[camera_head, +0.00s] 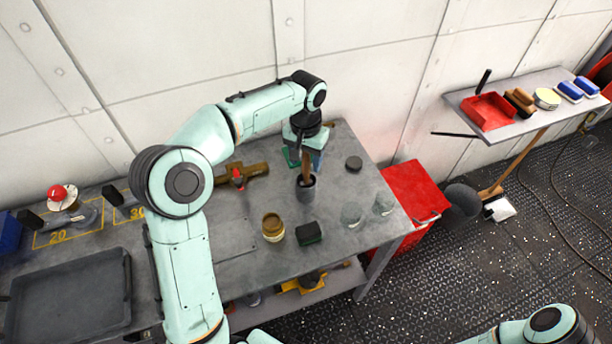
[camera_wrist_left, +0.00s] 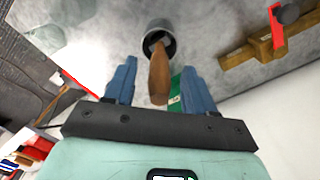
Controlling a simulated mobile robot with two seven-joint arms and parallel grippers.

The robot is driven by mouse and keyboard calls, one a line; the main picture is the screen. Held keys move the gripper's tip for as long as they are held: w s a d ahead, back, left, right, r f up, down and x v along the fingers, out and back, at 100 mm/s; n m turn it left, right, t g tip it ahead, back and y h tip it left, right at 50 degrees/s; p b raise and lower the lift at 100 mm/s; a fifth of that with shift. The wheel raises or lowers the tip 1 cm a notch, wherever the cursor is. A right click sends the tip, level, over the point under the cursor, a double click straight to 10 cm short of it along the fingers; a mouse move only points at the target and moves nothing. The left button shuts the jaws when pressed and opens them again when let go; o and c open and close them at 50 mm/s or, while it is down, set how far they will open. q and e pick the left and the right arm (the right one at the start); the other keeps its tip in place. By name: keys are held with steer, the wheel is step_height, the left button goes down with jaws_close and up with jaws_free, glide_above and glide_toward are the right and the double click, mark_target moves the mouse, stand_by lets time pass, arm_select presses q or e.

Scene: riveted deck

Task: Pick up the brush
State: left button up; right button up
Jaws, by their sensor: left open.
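A brown wooden handle (camera_head: 306,168), which looks like the brush's, stands up out of a dark grey cup (camera_head: 306,190) on the workbench; the bristle end is hidden. In the left wrist view the handle (camera_wrist_left: 159,78) points toward the camera from the cup (camera_wrist_left: 160,32). My left gripper (camera_head: 305,150) is above the cup. In the wrist view its two blue fingers (camera_wrist_left: 159,88) are apart, one on each side of the handle, with gaps showing. My right gripper is out of view; only part of that arm shows at lower right.
A wall shelf (camera_head: 530,122) holds a red tray (camera_head: 488,111).

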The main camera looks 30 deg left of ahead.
arm_select(q)
jaws_close()
steer(key=shift+r, duration=0.1)
